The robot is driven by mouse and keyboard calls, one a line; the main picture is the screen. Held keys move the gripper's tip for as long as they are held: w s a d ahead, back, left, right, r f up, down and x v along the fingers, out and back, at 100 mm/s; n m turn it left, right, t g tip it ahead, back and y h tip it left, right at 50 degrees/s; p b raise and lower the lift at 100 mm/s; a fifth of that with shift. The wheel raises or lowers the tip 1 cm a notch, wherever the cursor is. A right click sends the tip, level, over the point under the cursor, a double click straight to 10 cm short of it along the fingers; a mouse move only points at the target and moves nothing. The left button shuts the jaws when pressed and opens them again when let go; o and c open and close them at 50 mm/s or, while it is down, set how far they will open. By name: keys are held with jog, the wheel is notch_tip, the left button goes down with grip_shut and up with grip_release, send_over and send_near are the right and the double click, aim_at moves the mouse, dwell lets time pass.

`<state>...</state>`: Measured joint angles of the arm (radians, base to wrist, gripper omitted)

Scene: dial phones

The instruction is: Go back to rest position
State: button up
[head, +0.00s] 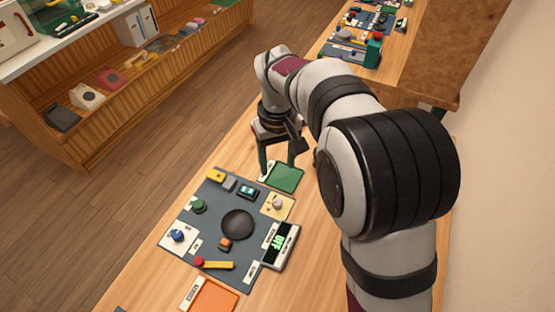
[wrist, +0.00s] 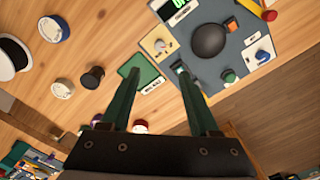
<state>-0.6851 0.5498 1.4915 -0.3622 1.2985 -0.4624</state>
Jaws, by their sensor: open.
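My gripper (head: 278,165) hangs over the wooden table, just beyond the far edge of a dark grey panel (head: 207,217). Its two green fingers are spread apart with nothing between them; they also show in the wrist view (wrist: 160,92). In the head view the fingers are near a green square pad (head: 284,177) at the panel's far right corner. The panel bears a black dome (head: 237,223), a blue knob (head: 177,236), a green knob (head: 198,206), a red and yellow lever (head: 216,265) and a small display (head: 281,246) with green characters.
An orange tray (head: 212,297) lies at the near edge. A second table with more panels (head: 350,50) stands at the back. Wooden shelves with phones (head: 88,97) stand on the left. The wrist view shows a black knob-like object (wrist: 92,78) and round cans (wrist: 54,29) on the table.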

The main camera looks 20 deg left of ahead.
jog(key=s+d+r+m, duration=0.2)
jog(key=s+d+m, duration=0.15)
jog(key=d, duration=0.35)
jog(key=s+d+r+m+y, duration=0.1)
jog(key=s+d+r+m, duration=0.2)
jog(key=s+d, duration=0.3)
jog(key=s+d+r+m, duration=0.2)
jog(key=s+d+m, duration=0.1)
jog(key=d, duration=0.5)
jog(key=s+d+f+m, duration=0.2)
jog(key=s+m, duration=0.3)
jog(key=s, duration=0.4)
jog(key=shift+d+f+y, duration=0.35)
jog(key=shift+d+y, duration=0.05)
jog(key=shift+d, duration=0.5)
jog(key=shift+c, duration=0.2)
